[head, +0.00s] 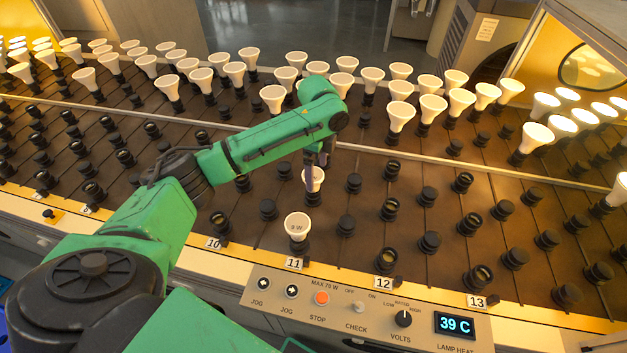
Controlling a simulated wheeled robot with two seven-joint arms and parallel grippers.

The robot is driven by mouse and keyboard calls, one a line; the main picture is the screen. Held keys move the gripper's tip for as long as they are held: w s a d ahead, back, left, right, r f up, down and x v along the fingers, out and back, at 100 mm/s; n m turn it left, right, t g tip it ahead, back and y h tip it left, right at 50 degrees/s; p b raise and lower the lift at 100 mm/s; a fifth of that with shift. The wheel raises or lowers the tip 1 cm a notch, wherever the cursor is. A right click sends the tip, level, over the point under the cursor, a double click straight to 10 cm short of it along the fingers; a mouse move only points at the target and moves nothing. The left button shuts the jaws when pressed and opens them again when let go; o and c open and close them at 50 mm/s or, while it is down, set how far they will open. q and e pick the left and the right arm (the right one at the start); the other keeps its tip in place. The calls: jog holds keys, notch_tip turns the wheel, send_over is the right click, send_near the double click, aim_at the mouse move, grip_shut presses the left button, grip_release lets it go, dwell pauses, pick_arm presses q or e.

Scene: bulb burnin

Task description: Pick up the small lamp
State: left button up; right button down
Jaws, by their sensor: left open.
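A small white lamp (316,183) stands in the row behind position 11, partly hidden by my left gripper. Another white lamp (297,224), marked with a W rating whose figure is hard to read, sits upright in a black socket nearer the front, just behind label 11. My left gripper (317,168) points down with its fingers open at the rear small lamp. One finger overlaps that lamp in the picture; I cannot tell whether they touch. My right gripper is not in view.
Several larger white lamps (273,97) stand in rows across the back. Empty black sockets (346,225) fill the front of the dark rack. A control panel (365,316) at the front reads 39 C. A thin rail (400,156) crosses the rack.

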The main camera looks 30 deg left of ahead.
pick_arm(q)
jog(key=f, duration=0.5)
jog(key=shift+s+a+f+p, duration=0.15)
jog(key=shift+a+f+p, duration=0.05)
jog(key=shift+a+p, duration=0.1)
jog(key=shift+f, duration=0.3)
jog(key=c, duration=1.3)
jog(key=shift+r, duration=0.2)
